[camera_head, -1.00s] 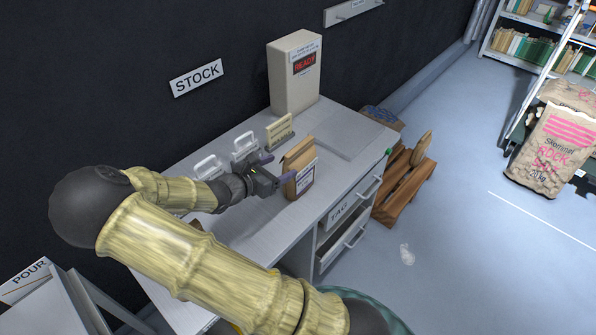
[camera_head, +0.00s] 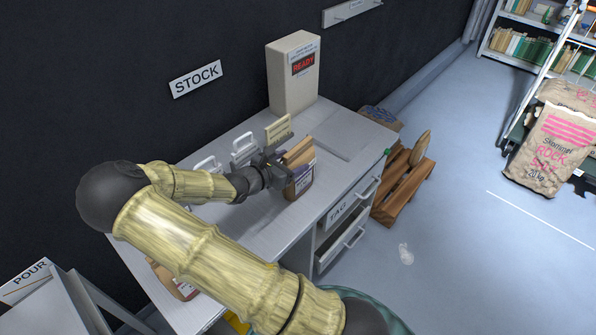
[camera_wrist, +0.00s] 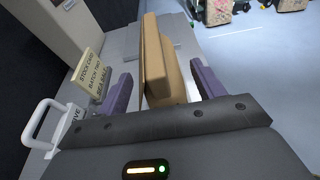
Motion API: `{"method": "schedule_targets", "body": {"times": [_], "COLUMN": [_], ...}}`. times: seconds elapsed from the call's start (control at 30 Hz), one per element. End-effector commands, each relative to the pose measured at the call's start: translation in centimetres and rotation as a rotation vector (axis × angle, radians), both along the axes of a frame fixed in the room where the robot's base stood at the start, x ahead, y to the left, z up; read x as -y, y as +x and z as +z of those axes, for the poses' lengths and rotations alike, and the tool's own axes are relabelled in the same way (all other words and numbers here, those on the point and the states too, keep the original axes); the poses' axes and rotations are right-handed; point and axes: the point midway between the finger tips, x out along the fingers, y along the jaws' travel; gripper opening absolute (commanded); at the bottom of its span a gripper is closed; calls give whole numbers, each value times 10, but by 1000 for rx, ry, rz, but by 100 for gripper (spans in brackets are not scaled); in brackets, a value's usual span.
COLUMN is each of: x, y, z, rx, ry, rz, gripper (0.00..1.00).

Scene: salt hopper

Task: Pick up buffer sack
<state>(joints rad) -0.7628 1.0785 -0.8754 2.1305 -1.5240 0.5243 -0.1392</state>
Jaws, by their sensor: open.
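The buffer sack appears to be the small brown paper bag (camera_head: 301,178) with a printed label, standing upright on the grey desk (camera_head: 338,133). My gripper (camera_head: 285,168) is at the bag in the head view, its fingers around the bag's upper part. In the wrist view the bag (camera_wrist: 163,68) stands between the two purple fingers of my gripper (camera_wrist: 160,88), with a visible gap on the right side. The jaws are open. The bag's lower part is hidden in the wrist view. A second brown bag (camera_head: 180,286) shows partly behind my arm at the desk's near end.
Cream stock cards (camera_head: 278,129) and white handles (camera_head: 243,149) stand close along the wall side. A beige box reading READY (camera_head: 292,75) stands at the desk's back. Drawers (camera_head: 345,215) are below. Large salt sacks (camera_head: 543,150) stand at far right.

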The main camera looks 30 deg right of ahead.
Motion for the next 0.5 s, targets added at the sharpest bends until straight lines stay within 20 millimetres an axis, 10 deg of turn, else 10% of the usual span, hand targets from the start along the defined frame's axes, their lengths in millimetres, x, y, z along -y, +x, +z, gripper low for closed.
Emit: {"method": "schedule_targets", "body": {"times": [0.5], "x": [17], "y": [7], "z": [-6], "rx": [1], "ry": [0], "rz": [1], "gripper": [68]}}
